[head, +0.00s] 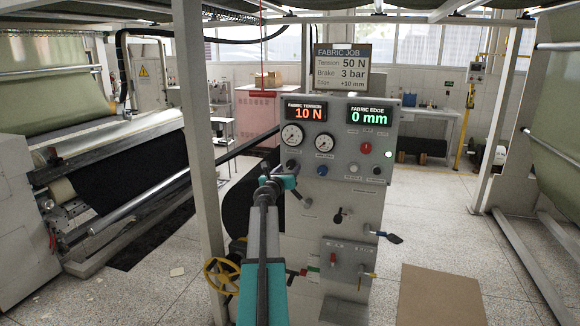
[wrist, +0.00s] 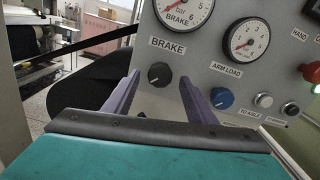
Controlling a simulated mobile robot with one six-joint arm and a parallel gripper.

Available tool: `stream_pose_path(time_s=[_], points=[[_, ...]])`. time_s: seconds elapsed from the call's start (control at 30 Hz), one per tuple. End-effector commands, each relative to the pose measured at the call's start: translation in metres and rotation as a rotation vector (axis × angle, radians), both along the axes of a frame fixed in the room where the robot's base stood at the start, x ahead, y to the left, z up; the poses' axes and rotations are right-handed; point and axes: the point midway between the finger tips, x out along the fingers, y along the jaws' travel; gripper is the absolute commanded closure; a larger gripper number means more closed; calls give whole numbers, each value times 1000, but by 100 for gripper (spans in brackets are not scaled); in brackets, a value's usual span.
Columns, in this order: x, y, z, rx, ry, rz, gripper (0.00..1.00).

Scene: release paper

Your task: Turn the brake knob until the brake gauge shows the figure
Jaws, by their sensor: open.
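The black brake knob (wrist: 159,75) sits on the grey panel under the BRAKE label in the wrist view. My gripper (wrist: 160,85) is open, with its two purple fingers on either side of the knob in the picture; I cannot tell how near they are in depth. The brake gauge (wrist: 184,8) is above the knob, cut off by the top edge. It also shows in the head view (head: 292,135), too small to read. The job sign (head: 341,67) reads brake 3 bar.
The arm load gauge (wrist: 249,38) and blue knob (wrist: 221,98) are right of the brake knob. Digital displays read fabric tension 10 N (head: 306,112) and fabric edge 0 mm (head: 369,116). A red knob (head: 365,148) and levers are lower right. A grey post (head: 196,150) stands left.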

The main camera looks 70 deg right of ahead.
Motion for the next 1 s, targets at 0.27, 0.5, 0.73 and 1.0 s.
stream_pose_path(time_s=[0.27,0.5,0.73,1.0], points=[[2,-27,1,0,0,-1,49],[2,-40,1,0,0,-1,49],[2,-42,0,0,-1,0,49],[2,-42,0,0,-1,0,64]])
